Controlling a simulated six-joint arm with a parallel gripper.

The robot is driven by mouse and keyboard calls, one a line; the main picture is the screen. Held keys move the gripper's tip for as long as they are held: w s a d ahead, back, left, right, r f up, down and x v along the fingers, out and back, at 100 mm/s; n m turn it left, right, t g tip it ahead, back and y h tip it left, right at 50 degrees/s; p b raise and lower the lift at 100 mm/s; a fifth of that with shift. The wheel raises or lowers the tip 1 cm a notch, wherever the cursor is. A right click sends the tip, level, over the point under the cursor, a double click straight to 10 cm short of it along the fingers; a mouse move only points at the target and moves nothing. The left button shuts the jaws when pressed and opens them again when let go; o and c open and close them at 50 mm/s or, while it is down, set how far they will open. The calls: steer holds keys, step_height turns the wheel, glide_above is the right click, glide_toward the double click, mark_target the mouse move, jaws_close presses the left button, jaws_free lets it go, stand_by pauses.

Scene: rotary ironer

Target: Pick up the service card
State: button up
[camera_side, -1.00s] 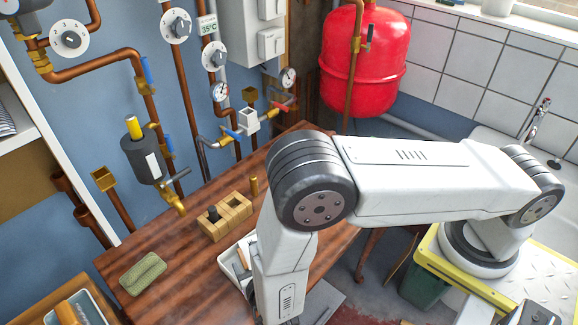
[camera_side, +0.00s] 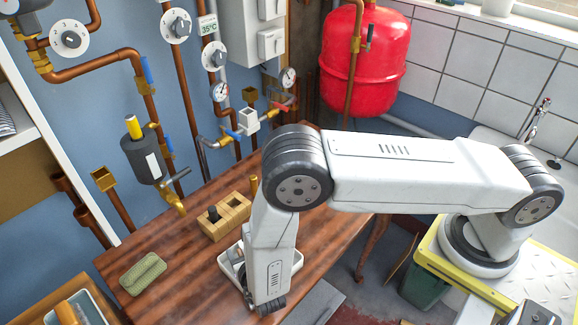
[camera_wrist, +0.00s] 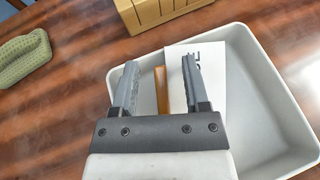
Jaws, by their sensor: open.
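The service card appears to be the white flat piece (camera_wrist: 211,84) with dark marks near its top edge, lying in a white tray (camera_wrist: 262,66) in the wrist view. My gripper (camera_wrist: 160,64) is open above the tray. Its right finger covers part of the card; the left finger is over the tray's left side. A narrow orange-brown strip (camera_wrist: 161,90) shows between the fingers, left of the card. In the side view my arm covers much of the tray (camera_side: 226,266), and the card and fingertips are hidden.
A wooden block with slots (camera_side: 226,216) stands just behind the tray on the wooden table (camera_side: 180,265). A green pad (camera_side: 143,272) lies to the left. Pipes and valves line the wall behind. Table between pad and tray is clear.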

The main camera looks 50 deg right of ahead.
stand_by(0.4)
jaws_close()
steer(key=shift+r, duration=0.1)
steer(key=shift+r, duration=0.7)
steer(key=s+d+r, duration=0.5)
steer(key=s+r, duration=0.6)
steer(key=s, duration=0.2)
steer(key=shift+r, duration=0.2)
